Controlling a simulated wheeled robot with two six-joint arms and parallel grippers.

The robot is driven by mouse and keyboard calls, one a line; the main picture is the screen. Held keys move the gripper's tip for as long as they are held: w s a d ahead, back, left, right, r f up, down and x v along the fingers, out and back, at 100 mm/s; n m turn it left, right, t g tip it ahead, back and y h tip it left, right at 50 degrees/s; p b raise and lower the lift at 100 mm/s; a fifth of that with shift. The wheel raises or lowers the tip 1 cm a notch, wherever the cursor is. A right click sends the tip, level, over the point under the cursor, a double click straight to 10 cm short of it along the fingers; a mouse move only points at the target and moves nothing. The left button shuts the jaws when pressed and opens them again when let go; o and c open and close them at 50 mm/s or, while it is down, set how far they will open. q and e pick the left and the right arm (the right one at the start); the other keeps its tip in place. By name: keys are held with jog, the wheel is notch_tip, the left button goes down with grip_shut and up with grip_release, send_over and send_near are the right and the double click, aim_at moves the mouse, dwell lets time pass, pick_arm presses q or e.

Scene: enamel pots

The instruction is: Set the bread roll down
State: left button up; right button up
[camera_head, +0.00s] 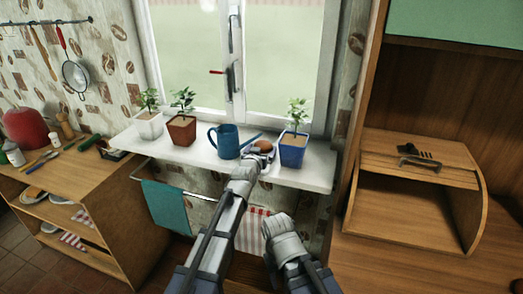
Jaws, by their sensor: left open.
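The bread roll (264,145) is a small brown round thing at the windowsill (205,158), between the blue watering can and the blue flowerpot. My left gripper (260,155) reaches over the front of the sill and is open right at the roll. Its fingers cover the roll's lower part, so I cannot tell whether they touch it. My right arm ends lower down, in front of the sill and away from the roll; the fingers of my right gripper (276,222) cannot be made out.
The blue watering can (227,142) stands close left of the roll, and the blue flowerpot (292,152) close right. A white pot (149,126) and a brown pot (182,131) stand further left. A wooden bread box (420,165) with an open front is at right.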

pick_arm(q)
jog(key=shift+r, duration=0.15)
jog(key=p+v, duration=0.2)
jog(key=v, duration=1)
jog(key=shift+p, duration=0.4)
